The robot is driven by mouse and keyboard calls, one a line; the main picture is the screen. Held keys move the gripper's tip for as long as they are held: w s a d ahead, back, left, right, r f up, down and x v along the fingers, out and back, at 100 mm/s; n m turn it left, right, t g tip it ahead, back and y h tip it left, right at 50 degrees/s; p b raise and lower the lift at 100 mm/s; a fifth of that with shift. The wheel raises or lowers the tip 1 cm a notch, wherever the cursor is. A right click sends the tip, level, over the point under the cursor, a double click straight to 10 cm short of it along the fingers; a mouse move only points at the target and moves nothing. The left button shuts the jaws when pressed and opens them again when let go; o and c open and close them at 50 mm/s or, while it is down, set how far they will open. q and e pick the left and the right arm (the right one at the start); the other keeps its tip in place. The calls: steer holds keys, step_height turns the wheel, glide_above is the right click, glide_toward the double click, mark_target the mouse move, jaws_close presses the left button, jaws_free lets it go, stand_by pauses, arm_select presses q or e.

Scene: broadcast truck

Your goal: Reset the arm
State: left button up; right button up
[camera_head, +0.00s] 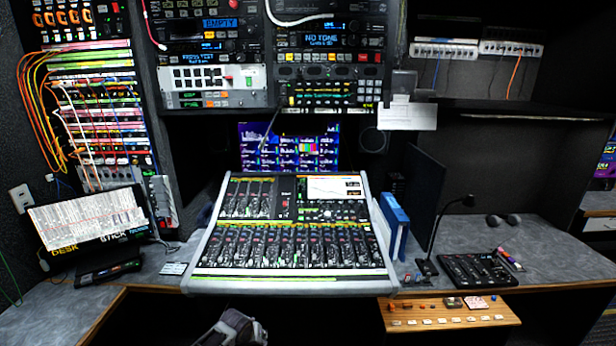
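A dark grey part of my own arm (232,328) shows at the bottom edge, a little left of the middle. It looks like part of my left arm or gripper, cut off by the picture edge. Its fingertips do not show clearly, so I cannot tell whether it is open or shut. It is below and in front of the mixing console (290,283), apparently apart from it. My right arm and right gripper are not in view.
The grey desk (150,275) holds a tilted monitor (88,222) at left, and a blue binder (393,222), gooseneck lamp (428,266) and small black mixer (478,271) at right. A wooden panel (450,308) juts out below. Cabled equipment racks stand behind.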

arm_select(q)
steer(key=s+a+f+g, duration=0.1)
steer(key=s+a+f, duration=0.2)
steer(key=s+f, duration=0.85)
steer(key=s+a+f, duration=0.3)
steer(key=s+f, duration=0.8)
steer(key=f, duration=0.1)
steer(key=s+f+g, duration=0.1)
steer(key=s+f, duration=0.3)
steer(key=s, duration=0.7)
steer(key=s+a+f+m+g, duration=0.1)
steer(key=s+f, duration=0.3)
steer(key=s, duration=0.8)
steer(key=s+a+f+m+y, duration=0.1)
steer(key=s+f, duration=0.3)
steer(key=s, duration=0.8)
steer(key=shift+a+g, duration=0.2)
steer(key=shift+g, duration=0.2)
steer(key=shift+w, duration=0.1)
